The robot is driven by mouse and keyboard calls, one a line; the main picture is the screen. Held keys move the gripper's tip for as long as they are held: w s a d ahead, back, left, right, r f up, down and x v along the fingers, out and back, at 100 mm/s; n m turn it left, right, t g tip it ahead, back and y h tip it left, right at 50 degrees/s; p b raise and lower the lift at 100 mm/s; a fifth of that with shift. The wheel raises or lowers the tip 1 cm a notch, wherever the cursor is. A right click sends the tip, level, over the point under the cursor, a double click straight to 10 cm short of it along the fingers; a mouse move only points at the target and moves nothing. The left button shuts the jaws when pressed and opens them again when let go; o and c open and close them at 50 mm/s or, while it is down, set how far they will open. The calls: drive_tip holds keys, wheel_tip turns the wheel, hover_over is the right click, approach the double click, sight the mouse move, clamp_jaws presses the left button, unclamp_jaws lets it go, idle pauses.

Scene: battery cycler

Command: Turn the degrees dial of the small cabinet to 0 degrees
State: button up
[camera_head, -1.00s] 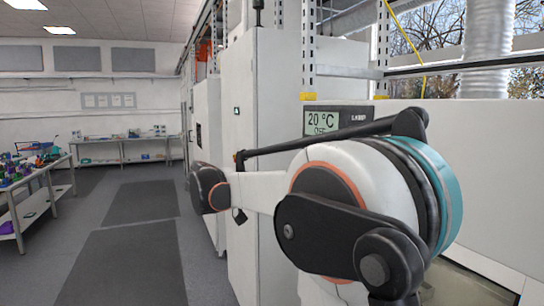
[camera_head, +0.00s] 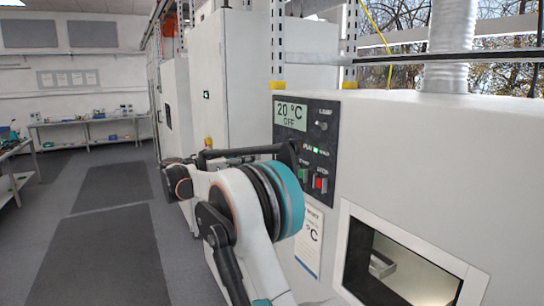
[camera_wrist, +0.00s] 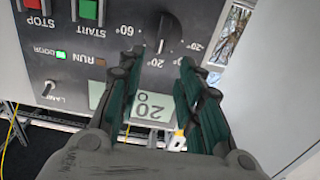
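The degrees dial (camera_wrist: 168,33) is a dark round knob on the black control panel (camera_wrist: 85,50). It appears upside down in the wrist view, with 60°, 20° and -20° marks around it. Its white pointer line seems to point toward the 20° mark. My gripper (camera_wrist: 160,60) is open and empty; its two green-padded fingers are apart, with the dial beyond the gap between the fingertips. I cannot tell whether they touch the panel. The cabinet display (camera_head: 291,114) reads 20 °C OFF.
Beside the dial are the green START button (camera_wrist: 88,10), the red STOP button (camera_wrist: 33,5) and the lamp switch (camera_wrist: 48,88). Below the panel, the cabinet has a framed window (camera_head: 400,262). Floor at the left is clear, with dark mats (camera_head: 110,260).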

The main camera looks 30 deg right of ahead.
drive_tip(key=d, duration=0.8)
drive_tip(key=shift+s+d+p, duration=0.25)
drive_tip(key=shift+d+p, duration=0.1)
drive_tip(key=shift+p, duration=0.05)
drive_tip(key=shift+c, duration=0.5)
clamp_jaws()
